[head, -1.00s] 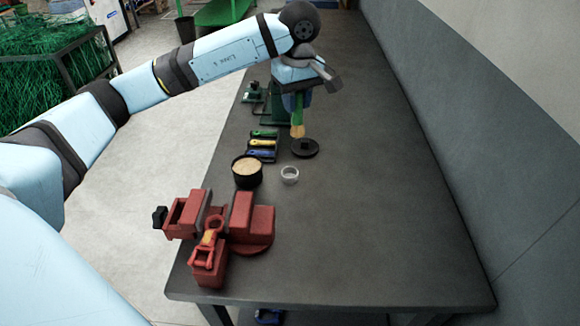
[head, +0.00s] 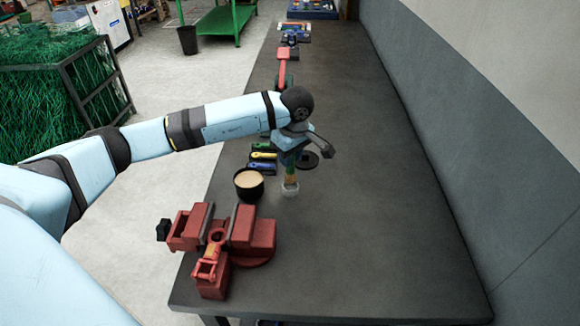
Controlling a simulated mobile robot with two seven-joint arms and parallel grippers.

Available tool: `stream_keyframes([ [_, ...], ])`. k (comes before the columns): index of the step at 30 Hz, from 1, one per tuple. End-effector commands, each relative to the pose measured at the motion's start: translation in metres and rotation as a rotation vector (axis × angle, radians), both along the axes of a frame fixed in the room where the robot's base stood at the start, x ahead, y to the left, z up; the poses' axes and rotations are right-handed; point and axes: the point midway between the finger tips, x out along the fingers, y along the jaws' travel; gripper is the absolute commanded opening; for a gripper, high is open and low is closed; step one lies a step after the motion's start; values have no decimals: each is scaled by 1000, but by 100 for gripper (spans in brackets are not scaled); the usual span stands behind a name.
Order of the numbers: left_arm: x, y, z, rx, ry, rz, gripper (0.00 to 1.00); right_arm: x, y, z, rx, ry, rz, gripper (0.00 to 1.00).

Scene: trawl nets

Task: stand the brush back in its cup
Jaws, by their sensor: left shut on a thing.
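The brush (head: 290,173) points bristles down, its handle mostly hidden by my left gripper (head: 291,156), which is shut on it. The small whitish cup (head: 290,189) stands on the dark bench top. The tan bristles show right at the cup's mouth. I cannot tell whether their tips are inside the cup or just above it. My right gripper is not in view.
A black round tub (head: 248,193) with tan contents stands left of the cup. A red vise (head: 255,237) is nearer. The bench's right side is clear.

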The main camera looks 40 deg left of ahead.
Motion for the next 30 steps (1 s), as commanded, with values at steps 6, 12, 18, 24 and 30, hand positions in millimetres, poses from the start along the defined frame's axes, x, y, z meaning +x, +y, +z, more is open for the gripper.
stream_keyframes([
  [6, -1, -1, -29, 0, 5, 0, 0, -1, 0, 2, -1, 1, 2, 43],
  [12, 0, 0, -42, 0, 1, -1, 0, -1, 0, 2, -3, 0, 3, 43],
  [18, 0, 0, -44, 0, 1, -1, 0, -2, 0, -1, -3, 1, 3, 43],
  [24, 0, 0, -45, 0, 1, -1, 51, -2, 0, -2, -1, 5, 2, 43],
  [30, 0, 0, -45, 0, 1, -1, 52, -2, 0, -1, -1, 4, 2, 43],
])
